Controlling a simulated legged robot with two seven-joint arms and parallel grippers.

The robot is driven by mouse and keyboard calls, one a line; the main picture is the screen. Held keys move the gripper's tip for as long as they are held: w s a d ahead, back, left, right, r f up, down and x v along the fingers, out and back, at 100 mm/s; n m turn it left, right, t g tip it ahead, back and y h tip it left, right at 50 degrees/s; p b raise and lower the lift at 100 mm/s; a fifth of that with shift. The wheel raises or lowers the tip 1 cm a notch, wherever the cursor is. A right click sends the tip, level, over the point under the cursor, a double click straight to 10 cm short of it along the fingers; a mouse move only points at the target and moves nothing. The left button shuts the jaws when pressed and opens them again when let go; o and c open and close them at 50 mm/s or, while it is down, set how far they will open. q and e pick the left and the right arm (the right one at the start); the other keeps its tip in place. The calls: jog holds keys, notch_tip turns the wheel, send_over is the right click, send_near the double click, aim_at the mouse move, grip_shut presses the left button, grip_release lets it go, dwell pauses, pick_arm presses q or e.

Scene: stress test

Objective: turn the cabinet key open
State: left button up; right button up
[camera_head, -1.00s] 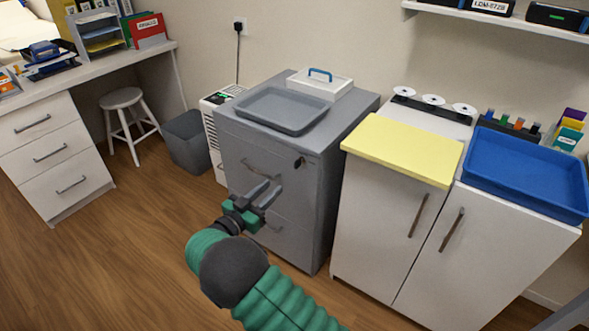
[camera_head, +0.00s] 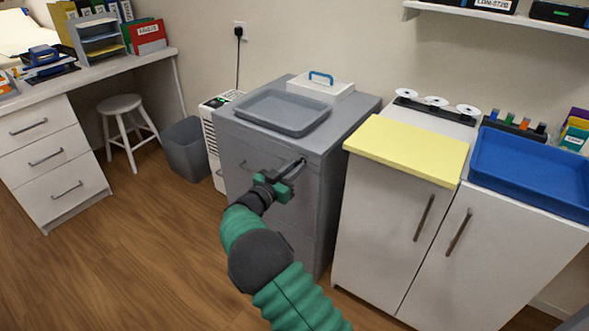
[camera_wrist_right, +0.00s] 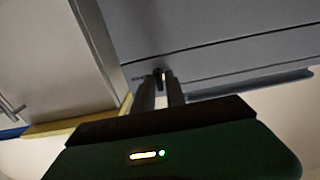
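The grey metal cabinet (camera_head: 322,200) stands against the wall in the middle of the head view, its drawers facing me. My right gripper (camera_head: 298,166) is at the upper right of its front, where the key lock is. In the right wrist view, my right gripper (camera_wrist_right: 161,88) has its two fingers apart with a narrow gap. The small dark key (camera_wrist_right: 158,75) is at the fingertips, partly hidden by them. I cannot tell whether either finger touches it. My left gripper is not in view.
A grey tray (camera_head: 281,111) and a white box with a blue handle (camera_head: 320,87) sit on top of the cabinet. To the right is a white cupboard (camera_head: 385,225) with a yellow board (camera_head: 408,149) and a blue tray (camera_head: 530,172). Open wooden floor (camera_head: 150,260) lies left of my arm.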

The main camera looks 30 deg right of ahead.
grip_shut()
jog(key=shift+m, duration=0.3)
jog(key=shift+s+f+m+b, duration=0.15)
jog(key=shift+m+b, duration=1.1)
jog(key=shift+m, duration=3.1)
jog(key=shift+w+f+m+b, duration=0.15)
jog(key=shift+m+b, duration=1.1)
jog(key=shift+m, duration=3.1)
jog(key=shift+s, duration=0.15)
jog(key=shift+o, duration=1.9)
grip_release()
jog(key=shift+r, duration=0.1)
